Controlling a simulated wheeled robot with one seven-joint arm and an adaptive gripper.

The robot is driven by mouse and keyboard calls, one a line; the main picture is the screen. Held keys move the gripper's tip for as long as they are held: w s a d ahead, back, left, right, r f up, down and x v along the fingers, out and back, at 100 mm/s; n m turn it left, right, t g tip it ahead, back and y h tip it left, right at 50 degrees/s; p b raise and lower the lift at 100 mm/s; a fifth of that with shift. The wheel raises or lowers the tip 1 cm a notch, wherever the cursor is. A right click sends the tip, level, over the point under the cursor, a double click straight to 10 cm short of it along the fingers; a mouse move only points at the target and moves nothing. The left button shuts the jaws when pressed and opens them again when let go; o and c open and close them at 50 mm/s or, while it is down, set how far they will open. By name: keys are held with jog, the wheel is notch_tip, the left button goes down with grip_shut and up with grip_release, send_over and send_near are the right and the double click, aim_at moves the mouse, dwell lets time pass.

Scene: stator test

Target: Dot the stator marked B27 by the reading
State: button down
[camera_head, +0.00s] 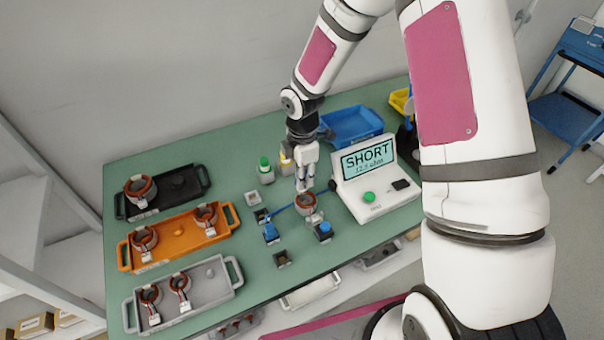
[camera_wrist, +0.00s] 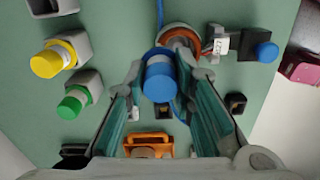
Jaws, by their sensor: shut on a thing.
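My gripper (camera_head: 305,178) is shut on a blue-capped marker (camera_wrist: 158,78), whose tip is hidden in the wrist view. In the head view my gripper is just above a copper-wound stator (camera_head: 306,203) in front of the tester (camera_head: 372,193). I cannot tell whether the marker touches it. The stator also shows in the wrist view (camera_wrist: 180,38), beyond the marker, with a white tag (camera_wrist: 221,42) that seems to end in 27. The tester's screen (camera_head: 367,158) reads SHORT, with a small ohm value below. A green-capped marker (camera_head: 265,170) and a yellow-capped marker (camera_head: 286,160) stand in grey holders.
Black (camera_head: 203,178), orange (camera_head: 226,220) and grey (camera_head: 229,270) trays at the left hold stators. A blue bin (camera_head: 352,125) stands behind. Blue-topped blocks (camera_head: 325,230) (camera_head: 270,232) and a blue cable lie around the stator. Small dark holders (camera_head: 283,258) sit at the front.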

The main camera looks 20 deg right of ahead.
jog(key=shift+r+p, duration=0.95)
jog(key=shift+r, duration=2)
jog(key=w+d+f+b, duration=0.1)
jog(key=b, duration=0.1)
jog(key=shift+m+b, duration=0.35)
jog(key=shift+m, duration=0.05)
jog(key=s+d+f+m+b, duration=0.3)
jog(key=d+f+m+b, duration=0.15)
jog(key=b, duration=0.65)
jog(key=shift+m, duration=0.35)
jog(key=shift+w+a+f, duration=0.1)
jog(key=shift+w+f, duration=0.55)
jog(key=shift+w, duration=2.05)
jog(key=shift+w+a+f, duration=0.1)
jog(key=shift+w+f, duration=0.6)
jog(key=shift+w, duration=2.05)
jog(key=shift+w+a+f, duration=0.1)
jog(key=shift+w+f, duration=0.55)
jog(key=shift+w, duration=2.05)
jog(key=shift+f+b, duration=0.3)
jog(key=shift+f, duration=0.1)
